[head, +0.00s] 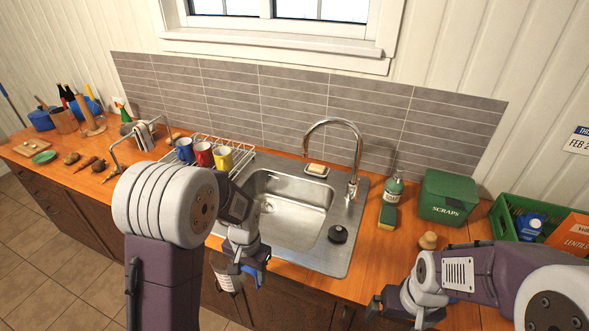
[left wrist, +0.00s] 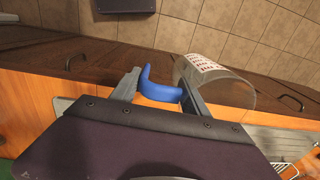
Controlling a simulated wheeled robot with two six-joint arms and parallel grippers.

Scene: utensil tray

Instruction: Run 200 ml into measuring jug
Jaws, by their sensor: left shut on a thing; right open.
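The measuring jug (head: 225,281) is clear with printed markings. It also shows in the left wrist view (left wrist: 222,82). My left gripper (head: 250,270) is shut on its blue handle (left wrist: 158,88) and holds the jug in front of the counter's front edge, before the sink. The arm hides part of the jug in the head view. The chrome tap (head: 352,150) arches over the steel sink (head: 295,210) from its back right. No water stream shows. My right gripper (head: 393,303) is open and empty, low at the counter's front edge on the right.
A dish rack (head: 240,160) with mugs stands left of the sink. A black plug (head: 338,233) lies at the sink's front right. A soap bottle (head: 392,187), sponge (head: 387,215) and green scraps bin (head: 447,197) stand right. The sink basin looks empty.

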